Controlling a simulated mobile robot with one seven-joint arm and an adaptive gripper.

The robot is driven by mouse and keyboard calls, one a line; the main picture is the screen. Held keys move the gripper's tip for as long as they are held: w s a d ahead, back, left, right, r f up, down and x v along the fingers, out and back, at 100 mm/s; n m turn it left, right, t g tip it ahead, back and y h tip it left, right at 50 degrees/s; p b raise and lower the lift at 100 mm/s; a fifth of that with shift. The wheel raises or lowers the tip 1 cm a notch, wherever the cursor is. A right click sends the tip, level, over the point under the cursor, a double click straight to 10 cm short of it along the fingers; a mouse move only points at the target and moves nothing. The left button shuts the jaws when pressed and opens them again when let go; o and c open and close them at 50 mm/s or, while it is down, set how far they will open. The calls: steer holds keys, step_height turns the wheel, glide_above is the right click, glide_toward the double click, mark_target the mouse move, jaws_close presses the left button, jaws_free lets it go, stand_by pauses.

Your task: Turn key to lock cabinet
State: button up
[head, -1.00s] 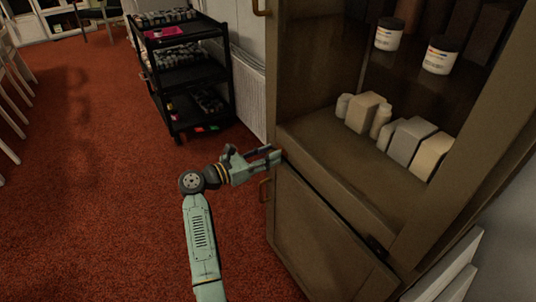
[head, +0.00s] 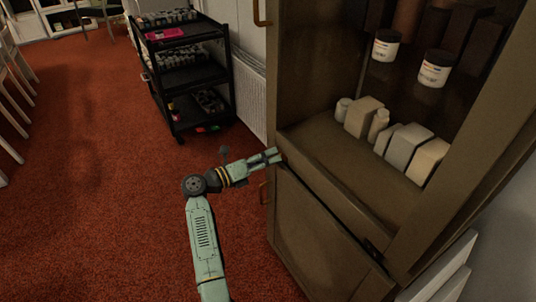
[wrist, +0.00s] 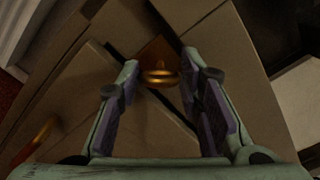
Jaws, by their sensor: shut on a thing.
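The cabinet (head: 318,238) is brown wood, with a lower door and an upper part where shelves show, at the right of the head view. The key (wrist: 160,77) is gold and sits at a brass-coloured plate on the cabinet front, in the upper middle of the wrist view. My gripper (head: 279,156) is at the cabinet's left front edge, just above the lower door. The key is too small to make out in the head view.
Jars (head: 387,46) and pale boxes (head: 407,146) stand inside the upper cabinet. A black cart (head: 185,75) stands behind, beside a white radiator (head: 249,88).

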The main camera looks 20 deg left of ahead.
steer(key=n+p, duration=0.4)
steer(key=n, duration=0.1)
steer(key=shift+r, duration=0.1)
steer(key=shift+f+n+p, duration=0.2)
steer(key=shift+n+p, duration=0.85)
steer(key=shift+n, duration=0.35)
steer(key=o, duration=1.2)
steer(key=shift+c, duration=0.2)
steer(key=shift+a, duration=0.1)
steer(key=v, duration=1.2)
